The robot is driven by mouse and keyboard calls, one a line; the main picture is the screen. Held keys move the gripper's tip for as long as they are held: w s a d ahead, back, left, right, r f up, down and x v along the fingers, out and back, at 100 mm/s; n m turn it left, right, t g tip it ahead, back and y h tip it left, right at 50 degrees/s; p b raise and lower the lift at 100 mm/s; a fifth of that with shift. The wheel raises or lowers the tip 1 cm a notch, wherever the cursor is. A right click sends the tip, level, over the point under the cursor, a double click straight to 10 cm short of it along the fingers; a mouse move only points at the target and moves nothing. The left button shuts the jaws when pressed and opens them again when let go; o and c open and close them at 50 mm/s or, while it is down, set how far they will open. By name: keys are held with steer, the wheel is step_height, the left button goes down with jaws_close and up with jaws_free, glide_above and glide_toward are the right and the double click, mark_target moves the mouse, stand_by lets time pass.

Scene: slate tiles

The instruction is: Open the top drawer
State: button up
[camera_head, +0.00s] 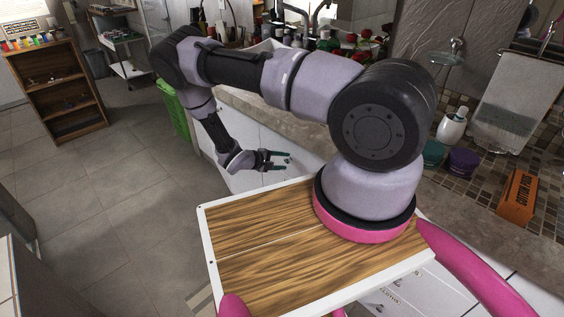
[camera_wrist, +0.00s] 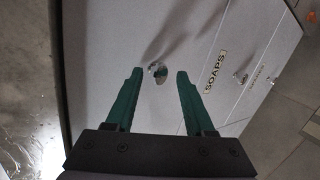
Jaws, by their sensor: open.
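A white cabinet front (camera_head: 245,135) with drawers stands below the stone counter. In the wrist view the drawer front (camera_wrist: 100,40) fills most of the picture, turned sideways. A round shiny metal knob (camera_wrist: 158,72) sits on it, in line with the gap between my fingertips. My gripper (camera_wrist: 159,75) is open, with a green finger on each side of the knob in the picture; contact cannot be told. In the head view my gripper (camera_head: 288,160) is close to the cabinet front. The drawers look shut. A label reading SOAPS (camera_wrist: 215,72) lies right of the knob.
A green bin (camera_head: 172,108) stands by the cabinet's far end. A wooden shelf (camera_head: 57,88) stands at the far left. Open tiled floor (camera_head: 110,190) lies left of the cabinet.

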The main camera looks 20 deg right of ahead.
jaws_close()
stand_by(1.4)
